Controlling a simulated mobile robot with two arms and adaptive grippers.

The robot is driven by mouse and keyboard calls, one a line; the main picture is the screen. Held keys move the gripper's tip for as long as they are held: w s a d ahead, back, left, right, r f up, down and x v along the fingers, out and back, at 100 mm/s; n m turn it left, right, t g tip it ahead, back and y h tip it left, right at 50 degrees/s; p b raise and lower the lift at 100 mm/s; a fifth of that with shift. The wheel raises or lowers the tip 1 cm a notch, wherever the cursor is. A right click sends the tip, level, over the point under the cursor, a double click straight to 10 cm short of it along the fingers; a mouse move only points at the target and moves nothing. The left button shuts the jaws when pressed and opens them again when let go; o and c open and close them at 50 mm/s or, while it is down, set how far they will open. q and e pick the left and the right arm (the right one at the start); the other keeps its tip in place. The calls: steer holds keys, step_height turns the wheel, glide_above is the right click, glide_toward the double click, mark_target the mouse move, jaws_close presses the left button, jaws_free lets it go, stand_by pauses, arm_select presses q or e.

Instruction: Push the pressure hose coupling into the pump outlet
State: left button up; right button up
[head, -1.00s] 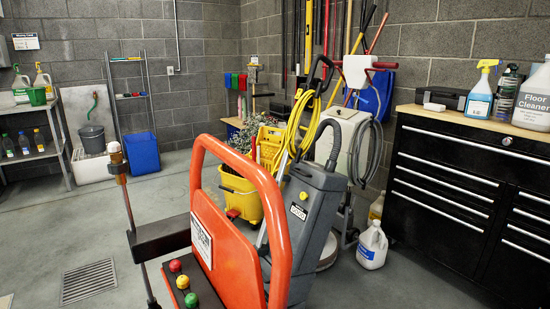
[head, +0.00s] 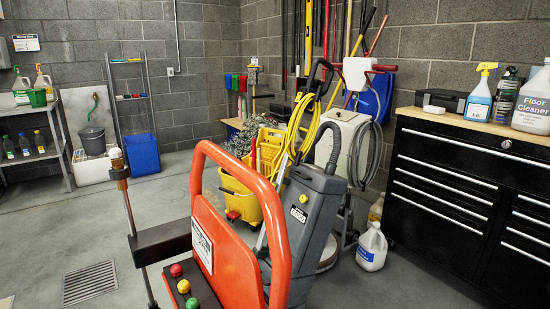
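Neither of my grippers is in the head view. I cannot pick out the pressure hose coupling or the pump outlet. An orange tubular frame (head: 279,238) with a flat orange panel, a white label and red, yellow and green knobs stands close in front of me. A thin upright lance (head: 132,212) with a brownish tip stands at its left, beside a black bracket (head: 162,242). Behind the frame is a grey upright machine (head: 318,185) with a yellow looped hose or cord (head: 303,126). The lower part of the orange frame is out of view.
A black drawer cabinet (head: 447,168) with cleaner bottles stands at the right. A white jug (head: 372,248) is on the floor before it. A yellow mop bucket (head: 242,202) stands behind the frame. Shelving and a blue bin (head: 142,153) are at the back left. The left floor (head: 120,225) is mostly clear.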

steer(key=shift+r, duration=0.1)
steer(key=shift+f, duration=0.35)
steer(key=shift+w+r, duration=0.1)
steer(key=shift+w, duration=0.1)
stand_by(0.4)
arm_select(q)
jaws_close()
arm_select(e)
steer(key=shift+a+f, duration=0.1)
steer(key=shift+f, duration=0.35)
arm_select(q)
steer(key=shift+s+a, duration=0.1)
arm_select(e)
steer(key=shift+s+f, duration=0.1)
